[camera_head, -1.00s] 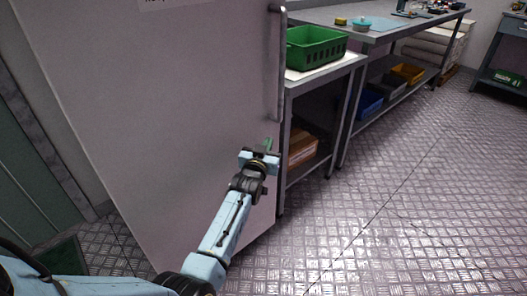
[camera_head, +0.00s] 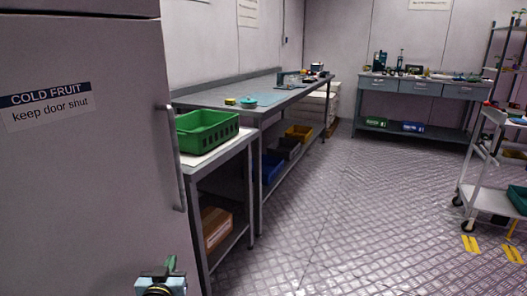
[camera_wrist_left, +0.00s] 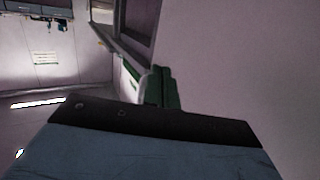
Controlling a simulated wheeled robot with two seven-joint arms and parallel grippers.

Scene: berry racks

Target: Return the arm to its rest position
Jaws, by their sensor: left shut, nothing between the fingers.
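My left gripper (camera_head: 170,266) shows at the bottom of the head view, in front of the lower right part of the fridge door. Its green fingers are together with nothing between them. In the left wrist view the green fingers (camera_wrist_left: 162,88) also show closed and empty, beyond the dark edge of the gripper body. Most of my left arm is below the head view. My right gripper is in neither view.
A closed door (camera_head: 88,190) labelled "COLD FRUIT keep door shut" stands at the left, with a vertical handle (camera_head: 170,160). A green crate (camera_head: 208,132) sits on a small table beside it. A white cart (camera_head: 490,195) stands at the right. The middle floor is clear.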

